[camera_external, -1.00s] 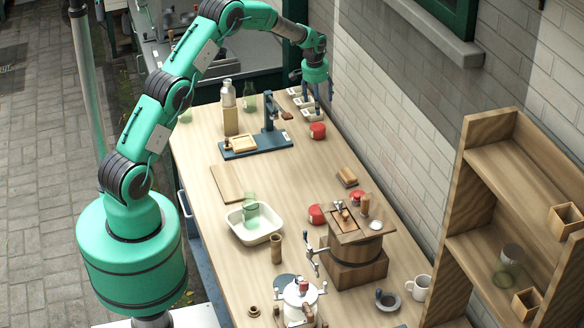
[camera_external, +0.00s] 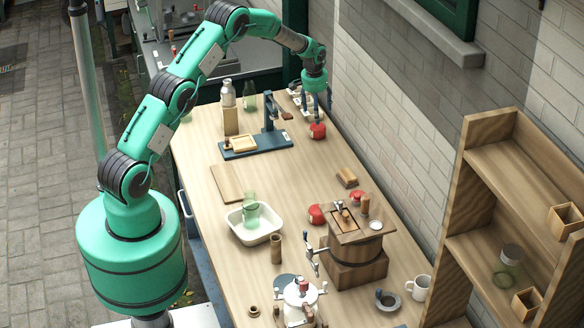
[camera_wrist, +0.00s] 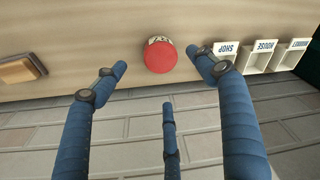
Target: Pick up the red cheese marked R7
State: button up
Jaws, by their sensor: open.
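A small red cheese (camera_external: 317,131) stands on the table near the wall, at the far right end. In the wrist view the red cheese (camera_wrist: 160,57) lies between and just beyond my spread fingers, with a pale label on its top edge too small to read surely. My gripper (camera_external: 315,108) is open, fingers pointing down, just above the cheese. In the wrist view my blue gripper fingers (camera_wrist: 160,85) are apart and hold nothing. Other red cheeses (camera_external: 316,214) stand beside the wooden churn, one partly behind it; I cannot read their marks.
White labelled trays (camera_wrist: 258,58), one marked SHOP and one HOUSE, sit close beside the cheese. A blue press (camera_external: 256,140) stands to the left. A wooden block (camera_external: 347,178) lies nearer the churn (camera_external: 358,250). The brick wall (camera_external: 400,115) runs close along the right.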

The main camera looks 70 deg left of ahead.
aim_at(318, 129)
jog(key=shift+w+a+f, duration=0.15)
jog(key=shift+f, duration=1.1)
jog(key=shift+w+a+f, duration=0.1)
jog(key=shift+w+f, duration=0.05)
jog(key=shift+f, duration=1.05)
jog(key=shift+f, duration=0.1)
jog(key=shift+w+a+f, duration=0.1)
jog(key=shift+a+f, duration=0.05)
jog(key=shift+f, duration=1.1)
jog(key=shift+w+a+f, duration=0.1)
jog(key=shift+f, duration=1.1)
jog(key=c, duration=1.3)
